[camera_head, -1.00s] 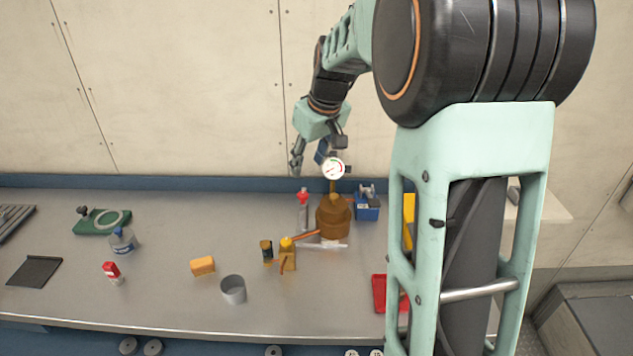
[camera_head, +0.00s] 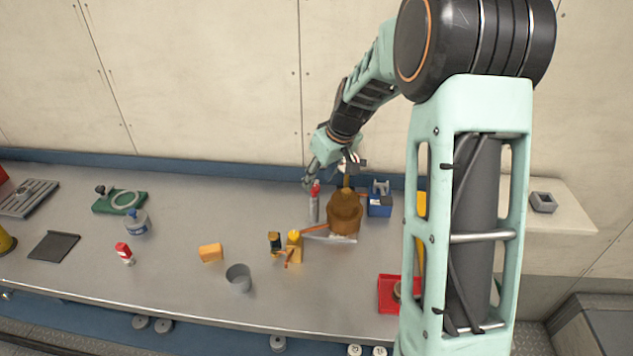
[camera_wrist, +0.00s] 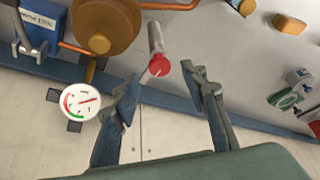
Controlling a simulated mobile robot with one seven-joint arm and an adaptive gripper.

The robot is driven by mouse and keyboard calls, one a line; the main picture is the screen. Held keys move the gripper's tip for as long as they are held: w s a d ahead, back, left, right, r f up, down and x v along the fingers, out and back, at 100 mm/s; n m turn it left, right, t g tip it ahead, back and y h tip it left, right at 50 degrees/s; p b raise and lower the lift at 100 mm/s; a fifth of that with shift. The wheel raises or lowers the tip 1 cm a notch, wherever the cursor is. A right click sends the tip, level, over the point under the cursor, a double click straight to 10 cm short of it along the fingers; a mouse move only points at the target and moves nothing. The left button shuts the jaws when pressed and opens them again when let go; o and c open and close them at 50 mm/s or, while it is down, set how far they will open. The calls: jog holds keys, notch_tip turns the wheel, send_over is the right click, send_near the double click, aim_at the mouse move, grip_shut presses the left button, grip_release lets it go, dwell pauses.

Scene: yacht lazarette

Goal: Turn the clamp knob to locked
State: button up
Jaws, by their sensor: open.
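I cannot tell for sure which part is the clamp knob. A green base (camera_head: 120,202) with a pale ring and a small dark knob (camera_head: 101,190) lies at the left of the bench. The green base also shows at the right edge of the wrist view (camera_wrist: 284,99). My gripper (camera_head: 327,172) is open and empty, high at the back of the bench near a red-topped bottle (camera_head: 314,204). In the wrist view the red cap (camera_wrist: 160,68) appears between the spread fingers, apart from them. The knob's setting is too small to read.
A brass vessel (camera_head: 344,216) with a round gauge (camera_wrist: 81,101) stands close to the gripper. A blue box (camera_head: 379,207) is beside it.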

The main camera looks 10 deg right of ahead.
aim_at(314, 187)
jog(key=shift+x, duration=1.7)
jog(key=shift+c, duration=0.5)
grip_shut()
